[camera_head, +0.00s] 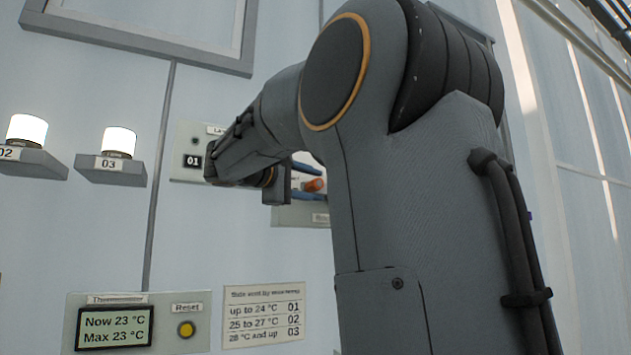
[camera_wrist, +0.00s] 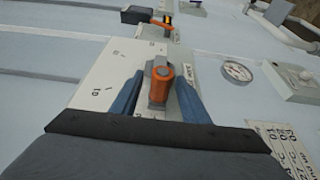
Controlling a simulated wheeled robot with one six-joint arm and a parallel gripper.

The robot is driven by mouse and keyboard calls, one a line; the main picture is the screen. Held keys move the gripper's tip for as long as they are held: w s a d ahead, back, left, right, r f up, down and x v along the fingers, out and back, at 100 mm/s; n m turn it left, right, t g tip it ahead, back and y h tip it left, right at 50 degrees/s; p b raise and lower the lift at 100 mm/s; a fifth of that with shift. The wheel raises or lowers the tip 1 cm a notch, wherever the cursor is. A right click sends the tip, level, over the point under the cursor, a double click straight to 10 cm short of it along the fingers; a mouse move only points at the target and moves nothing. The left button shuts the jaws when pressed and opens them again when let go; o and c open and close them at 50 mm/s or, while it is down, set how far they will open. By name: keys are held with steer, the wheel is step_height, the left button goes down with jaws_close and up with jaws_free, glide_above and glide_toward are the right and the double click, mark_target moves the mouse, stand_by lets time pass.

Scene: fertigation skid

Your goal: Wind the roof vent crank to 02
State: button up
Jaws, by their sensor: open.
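In the wrist view, an orange and grey handle (camera_wrist: 160,86), which appears to be the crank, stands on a pale panel (camera_wrist: 104,68) with small dark marks. The blue fingers of my gripper (camera_wrist: 157,100) are spread, one on each side of the handle. Whether either finger touches it cannot be told. In the head view my gripper (camera_head: 307,182) shows as two blue fingers with an orange part (camera_head: 314,184) between them. My arm hides much of that area. A label reading 01 (camera_head: 193,161) is on a panel left of my wrist; what it belongs to is unclear.
A thermometer panel (camera_head: 137,297) reads Now 23 °C and Max 23 °C, with a yellow Reset button (camera_head: 186,329). A chart (camera_head: 264,314) lists up to 24 °C as 01, 25 to 27 °C as 02. White cylinders on shelves (camera_head: 111,166) are at left. Another orange handle (camera_wrist: 163,20) lies farther up.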

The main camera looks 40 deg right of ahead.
steer(key=shift+w+d, duration=0.1)
steer(key=shift+d, duration=0.4)
jaws_close()
